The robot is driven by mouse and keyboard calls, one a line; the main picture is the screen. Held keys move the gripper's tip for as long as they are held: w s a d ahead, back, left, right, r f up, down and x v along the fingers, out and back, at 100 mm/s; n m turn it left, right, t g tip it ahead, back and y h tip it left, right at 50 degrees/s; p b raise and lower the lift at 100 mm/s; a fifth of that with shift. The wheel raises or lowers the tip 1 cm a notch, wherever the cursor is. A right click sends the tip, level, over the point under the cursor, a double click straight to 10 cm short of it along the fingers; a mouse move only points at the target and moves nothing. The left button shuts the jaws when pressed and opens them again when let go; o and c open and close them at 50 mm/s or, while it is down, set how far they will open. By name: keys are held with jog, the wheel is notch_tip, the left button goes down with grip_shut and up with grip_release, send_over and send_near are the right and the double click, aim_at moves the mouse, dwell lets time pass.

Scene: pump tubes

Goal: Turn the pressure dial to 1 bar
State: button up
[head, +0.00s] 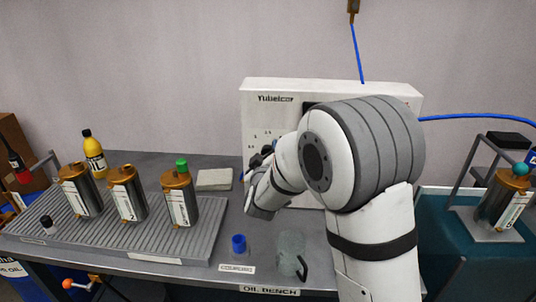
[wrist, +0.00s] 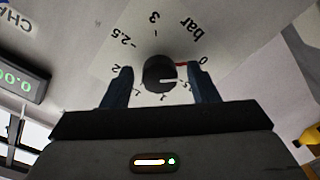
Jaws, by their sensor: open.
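The pressure dial's dark round knob (wrist: 160,74) sits on a light panel in the wrist view, ringed by scale numbers and the word "bar". A pale pointer line on the knob points right, near the 0 end, where a red mark shows. My gripper (wrist: 161,71) is open, with one dark finger on each side of the knob. I cannot tell whether the fingers touch it. In the head view my gripper (head: 263,158) is at the left part of the white Yubelcor panel (head: 330,90). The knob is hidden there; a few scale numbers show.
A green digital display (wrist: 18,80) reading about 0.00 is at left in the wrist view. Metal canisters (head: 180,199) stand on a ribbed tray (head: 150,240). A blue cap (head: 238,243) and a clear jug (head: 291,254) stand on the bench below my arm.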

jog(key=shift+c, duration=0.3)
jog(key=shift+d, duration=0.1)
jog(key=c, duration=0.9)
jog(key=shift+f+b, duration=0.15)
jog(key=shift+b, duration=0.4)
jog(key=m+b, duration=0.3)
jog(key=b, duration=0.1)
jog(key=shift+f, duration=0.2)
jog(key=m+b, duration=0.5)
jog(key=b, duration=0.1)
jog(key=shift+m, duration=0.4)
jog(key=m+b, duration=0.6)
jog(key=shift+r+m+h+b, duration=0.15)
jog(key=shift+m+b, duration=0.4)
jog(key=shift+m, duration=0.25)
jog(key=shift+r+m+h+b, duration=0.15)
jog(key=shift+m+b, duration=0.35)
jog(key=shift+m, duration=0.3)
